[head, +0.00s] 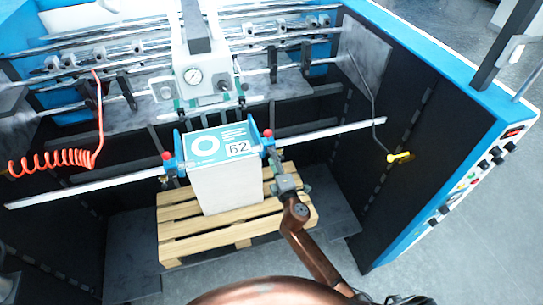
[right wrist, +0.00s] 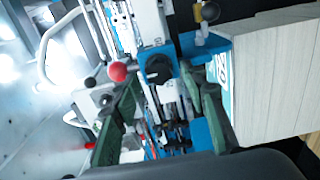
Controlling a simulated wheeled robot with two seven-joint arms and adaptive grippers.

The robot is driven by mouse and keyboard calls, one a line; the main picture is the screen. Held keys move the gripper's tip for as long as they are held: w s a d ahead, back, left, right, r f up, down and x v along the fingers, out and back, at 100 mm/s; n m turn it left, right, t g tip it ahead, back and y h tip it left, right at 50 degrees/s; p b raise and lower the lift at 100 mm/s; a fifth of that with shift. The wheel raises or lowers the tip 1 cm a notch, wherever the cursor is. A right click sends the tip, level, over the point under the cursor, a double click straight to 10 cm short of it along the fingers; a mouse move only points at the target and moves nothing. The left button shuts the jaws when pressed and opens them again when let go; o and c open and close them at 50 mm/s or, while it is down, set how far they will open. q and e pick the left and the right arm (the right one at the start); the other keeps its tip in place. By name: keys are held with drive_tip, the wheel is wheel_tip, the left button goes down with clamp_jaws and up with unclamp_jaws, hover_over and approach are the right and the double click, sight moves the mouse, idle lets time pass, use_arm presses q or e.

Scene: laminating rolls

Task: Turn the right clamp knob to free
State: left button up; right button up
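The right clamp (head: 267,146) is a blue bracket with a red ball on top, at the right end of the stack labelled 62 (head: 217,185). My right gripper (head: 274,163) reaches up to this clamp from below right. In the right wrist view its two dark green fingers are spread apart. A dark round knob (right wrist: 159,68) shows beyond and between the fingertips, with the red ball (right wrist: 118,71) to its left. The fingers look open, with nothing clearly held; contact with the knob cannot be told. My left gripper is not in view.
The stack stands on a wooden pallet (head: 180,247). A long metal bar (head: 330,131) runs behind the clamps. The left clamp (head: 169,164) has its own red ball. A coiled orange hose (head: 50,162) hangs left, and a yellow-ended lever (head: 398,157) hangs right.

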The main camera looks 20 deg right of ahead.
drive_tip(key=s, duration=1)
drive_tip(key=shift+d, duration=0.2)
drive_tip(key=shift+s, duration=0.1)
drive_tip(key=s+d+f+m+g+b, duration=0.2)
drive_tip(key=s+d+f+m+g, duration=0.15)
drive_tip(key=f, duration=1.25)
drive_tip(key=s+d+f+m+g+h+b, duration=0.15)
drive_tip(key=s+f, duration=0.35)
drive_tip(key=f, duration=1.1)
drive_tip(key=s+d+f+m+g+y+b, duration=0.1)
drive_tip(key=s+d+f+m+g+b, duration=0.2)
drive_tip(key=f, duration=1.4)
drive_tip(key=s+d+f+m+g+b, duration=0.1)
drive_tip(key=s+d+f+m+g, duration=0.1)
drive_tip(key=s+f, duration=0.65)
drive_tip(key=s+d+f+m+g+b, duration=0.1)
drive_tip(key=s+d+f+m+g, duration=0.15)
drive_tip(key=s+f, duration=0.6)
drive_tip(key=s+f+m+g+b, duration=0.1)
drive_tip(key=s+f, duration=0.2)
drive_tip(key=s, duration=0.5)
drive_tip(key=s+f+m+g, duration=0.2)
drive_tip(key=s+f, duration=0.2)
drive_tip(key=s, duration=0.5)
drive_tip(key=s+d+f+m+g+b, duration=0.1)
drive_tip(key=s+f, duration=0.3)
drive_tip(key=s, duration=0.4)
drive_tip(key=shift+s+f+m+b, duration=0.2)
drive_tip(key=shift+s+m+b, duration=0.1)
drive_tip(key=shift+s+m, duration=0.1)
